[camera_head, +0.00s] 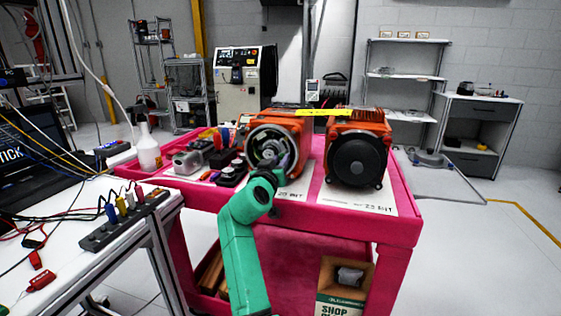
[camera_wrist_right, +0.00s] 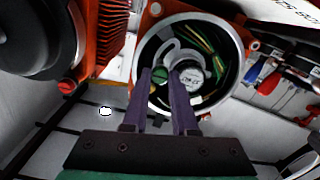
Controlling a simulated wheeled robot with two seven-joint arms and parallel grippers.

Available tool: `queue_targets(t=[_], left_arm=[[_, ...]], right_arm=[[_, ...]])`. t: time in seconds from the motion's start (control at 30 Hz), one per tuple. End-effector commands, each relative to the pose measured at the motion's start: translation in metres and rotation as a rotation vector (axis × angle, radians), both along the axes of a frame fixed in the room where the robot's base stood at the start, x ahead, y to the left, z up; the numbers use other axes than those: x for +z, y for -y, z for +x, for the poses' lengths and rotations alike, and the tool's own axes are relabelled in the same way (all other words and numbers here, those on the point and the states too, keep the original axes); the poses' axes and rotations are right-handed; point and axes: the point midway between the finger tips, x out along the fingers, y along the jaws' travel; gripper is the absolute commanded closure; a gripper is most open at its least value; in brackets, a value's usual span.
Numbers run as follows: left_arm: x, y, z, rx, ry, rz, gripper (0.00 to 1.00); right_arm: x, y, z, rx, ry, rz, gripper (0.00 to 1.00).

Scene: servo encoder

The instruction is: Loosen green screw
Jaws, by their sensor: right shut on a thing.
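The green screw (camera_wrist_right: 158,76) shows in the wrist view inside the round open housing of the orange servo motor (camera_wrist_right: 232,32). My right gripper (camera_wrist_right: 160,73) reaches into that opening, and its two dark fingers are shut on the screw, one on each side. In the head view the same orange motor (camera_head: 297,130) stands on the pink cart, its open face towards me. My green right arm comes up from below, and the gripper (camera_head: 272,170) is at the lower part of the opening. The screw cannot be made out there. My left gripper is not in view.
A second orange motor with a black fan cover (camera_head: 357,160) stands to the right on the pink cart (camera_head: 398,232). Tools and small parts (camera_head: 205,155) lie to the left, beside a white bottle (camera_head: 147,150). A white bench with cables (camera_head: 75,260) is at front left.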

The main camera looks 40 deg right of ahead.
Motion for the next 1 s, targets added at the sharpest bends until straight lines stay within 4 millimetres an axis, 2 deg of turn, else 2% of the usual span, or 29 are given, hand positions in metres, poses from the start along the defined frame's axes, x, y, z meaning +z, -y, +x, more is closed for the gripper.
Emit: queue_targets(t=[0.27,0.37,0.47,0.7,1.0], left_arm=[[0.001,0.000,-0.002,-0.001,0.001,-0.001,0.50],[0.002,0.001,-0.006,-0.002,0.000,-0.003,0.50],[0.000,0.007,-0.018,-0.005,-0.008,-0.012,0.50],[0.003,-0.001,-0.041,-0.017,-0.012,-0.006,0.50],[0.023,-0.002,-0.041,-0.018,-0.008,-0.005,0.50]], right_arm=[[0.000,0.000,0.000,0.000,-0.019,-0.011,1.00],[0.000,0.000,0.000,0.000,-0.044,-0.028,1.00],[0.001,0.001,0.000,0.000,-0.082,-0.055,1.00],[0.002,0.001,0.000,0.000,-0.228,-0.157,1.00],[0.004,0.001,0.000,-0.001,-0.462,-0.320,1.00]])
